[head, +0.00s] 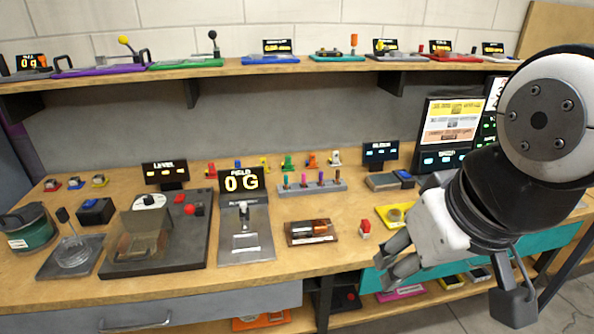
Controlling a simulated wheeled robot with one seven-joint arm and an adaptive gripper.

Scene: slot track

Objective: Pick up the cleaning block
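No block in view carries a label that I can read as the cleaning block, so I cannot tell for sure which it is. Another is a dark blue block (403,175) on a grey base farther back. My gripper (382,271) reaches in from the right, at the front edge of the bench. Its two fingers point left and look apart, with nothing seen between them. My arm hides part of the bench's right side.
A brown box (311,239) and a display stand (245,248) are to the left. A rack of small drivers (313,187) stands behind.

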